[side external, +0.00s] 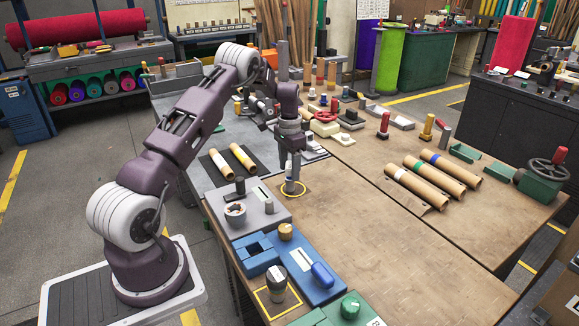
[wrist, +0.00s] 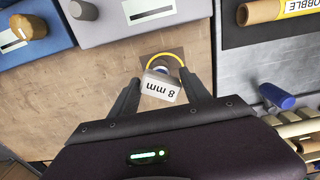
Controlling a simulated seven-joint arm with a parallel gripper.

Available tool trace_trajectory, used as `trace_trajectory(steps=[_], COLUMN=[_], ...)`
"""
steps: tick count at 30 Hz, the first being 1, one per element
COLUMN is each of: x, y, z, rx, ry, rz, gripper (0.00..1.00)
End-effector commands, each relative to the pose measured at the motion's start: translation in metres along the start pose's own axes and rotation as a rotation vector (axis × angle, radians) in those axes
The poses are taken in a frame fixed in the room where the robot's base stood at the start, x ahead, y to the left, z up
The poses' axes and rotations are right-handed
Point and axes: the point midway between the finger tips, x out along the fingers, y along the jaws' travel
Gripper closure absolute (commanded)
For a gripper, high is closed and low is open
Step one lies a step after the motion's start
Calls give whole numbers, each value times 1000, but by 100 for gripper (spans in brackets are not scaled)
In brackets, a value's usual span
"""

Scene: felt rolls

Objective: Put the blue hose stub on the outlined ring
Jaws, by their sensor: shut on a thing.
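The blue hose stub (wrist: 161,86) is between my fingers in the wrist view. Its white label reads "8 mm", and only a little blue shows beyond the label. My gripper (side external: 290,178) is shut on it and points down; it also shows in the wrist view (wrist: 162,92). The outlined ring is a yellow circle (side external: 293,196) on the wooden bench. In the wrist view the ring (wrist: 186,75) shows on a dark patch beyond the stub, which hides part of it. The stub is over or inside the ring; I cannot tell whether it touches the bench.
A grey block (side external: 262,218) with a cup stands left of the ring. A blue fixture (side external: 320,290) is nearer the camera. Cardboard tubes (side external: 416,187) lie to the right. Two more tubes lie on a dark mat (side external: 222,172) behind. Bare wood is free right of the ring.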

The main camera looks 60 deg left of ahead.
Motion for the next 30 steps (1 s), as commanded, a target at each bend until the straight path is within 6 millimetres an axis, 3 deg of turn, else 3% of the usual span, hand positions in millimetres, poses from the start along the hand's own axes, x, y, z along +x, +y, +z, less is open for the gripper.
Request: trace_trajectory(steps=[7, 8, 11, 24, 30], x=[4, 4, 4, 2, -32], y=[0, 0, 0, 0, -1], z=[0, 0, 0, 0, -1], rx=[0, 0, 0, 0, 0], ry=[0, 0, 0, 0, 3], rz=[0, 0, 0, 0, -3], gripper=[100, 39, 19, 19, 19])
